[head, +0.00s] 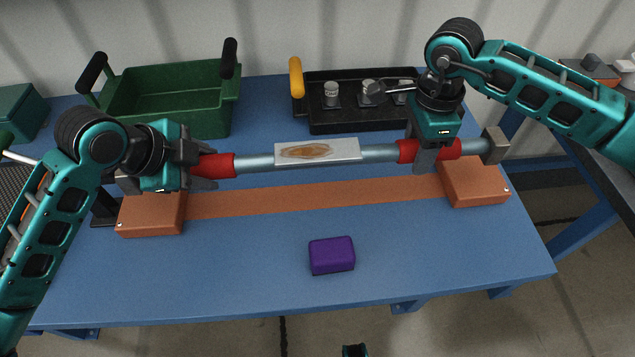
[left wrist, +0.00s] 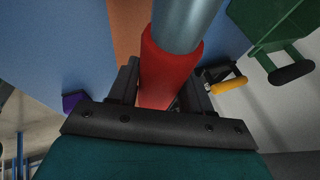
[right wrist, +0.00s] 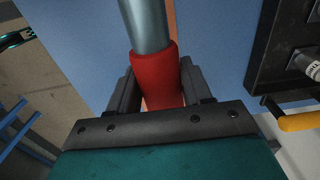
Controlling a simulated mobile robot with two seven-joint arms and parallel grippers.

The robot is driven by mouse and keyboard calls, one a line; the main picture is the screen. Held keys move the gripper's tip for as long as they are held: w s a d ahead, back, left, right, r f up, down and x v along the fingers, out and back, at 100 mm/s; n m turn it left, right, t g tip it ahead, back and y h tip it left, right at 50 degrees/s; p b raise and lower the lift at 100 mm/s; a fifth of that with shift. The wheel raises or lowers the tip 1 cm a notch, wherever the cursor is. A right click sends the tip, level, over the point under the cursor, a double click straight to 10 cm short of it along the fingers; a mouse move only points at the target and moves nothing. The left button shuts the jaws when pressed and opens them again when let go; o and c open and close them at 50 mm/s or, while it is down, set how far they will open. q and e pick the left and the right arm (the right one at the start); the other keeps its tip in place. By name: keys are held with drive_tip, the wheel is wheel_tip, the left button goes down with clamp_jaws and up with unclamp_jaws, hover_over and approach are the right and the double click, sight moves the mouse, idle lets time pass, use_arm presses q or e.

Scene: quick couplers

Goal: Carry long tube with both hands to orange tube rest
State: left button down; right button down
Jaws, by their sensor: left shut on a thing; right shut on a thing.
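The long tube (head: 255,163) is grey-blue with red grip sections and a pale label with a brown mark. It lies roughly level across the head view. My left gripper (head: 208,167) is shut on its left red section, which also shows in the left wrist view (left wrist: 170,72). My right gripper (head: 428,155) is shut on its right red section, seen between the fingers in the right wrist view (right wrist: 155,78). The orange tube rest has a left block (head: 153,215), a right block (head: 474,183) and a flat strip (head: 310,195) between them. Whether tube and blocks touch is unclear.
A purple block (head: 332,255) lies on the blue table (head: 230,270) in front of the strip. A green crate (head: 170,100) with black handles stands at the back left. A black tray (head: 350,122) with several fittings and a yellow handle stands behind the tube. The front table area is otherwise clear.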

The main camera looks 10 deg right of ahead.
use_arm(q)
drive_tip(key=shift+f, duration=0.1)
use_arm(e)
drive_tip(key=shift+f, duration=0.1)
